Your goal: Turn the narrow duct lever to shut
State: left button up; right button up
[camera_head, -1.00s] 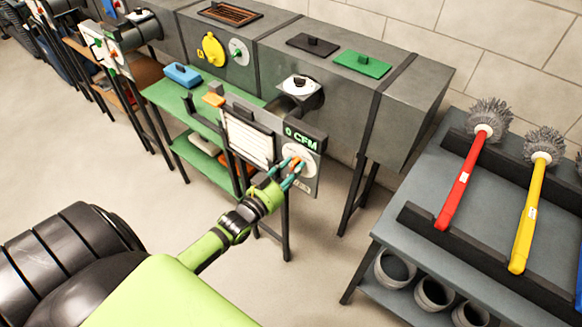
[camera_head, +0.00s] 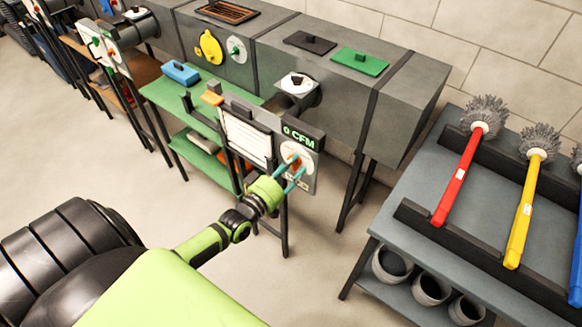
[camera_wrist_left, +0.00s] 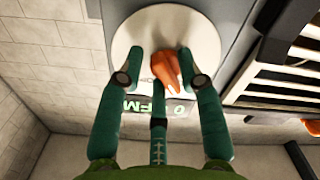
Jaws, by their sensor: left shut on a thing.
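An orange lever (camera_head: 293,159) sits on a white round dial (camera_head: 308,157) on a grey panel beside the duct. Above it a dark display (camera_head: 303,138) reads 0 CFM in green. My left gripper (camera_head: 288,172), with teal fingers, is at the dial and shut on the lever. The fingers partly cover the dial. My right gripper is not in view.
A lined white sheet (camera_head: 246,137) is on the panel left of the dial. A green bench (camera_head: 155,92) stands behind it. At the right a grey rack (camera_head: 395,240) holds red (camera_head: 456,180) and yellow (camera_head: 521,215) brushes. The floor between is clear.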

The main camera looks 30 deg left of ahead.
pick_arm(q)
jog(key=shift+r+n, duration=0.15)
jog(key=shift+n, duration=0.75)
jog(key=o, duration=0.8)
jog(key=shift+s, duration=0.2)
jog(key=s, duration=1.1)
jog(key=shift+s+a, duration=0.25)
jog(key=shift+a, duration=0.15)
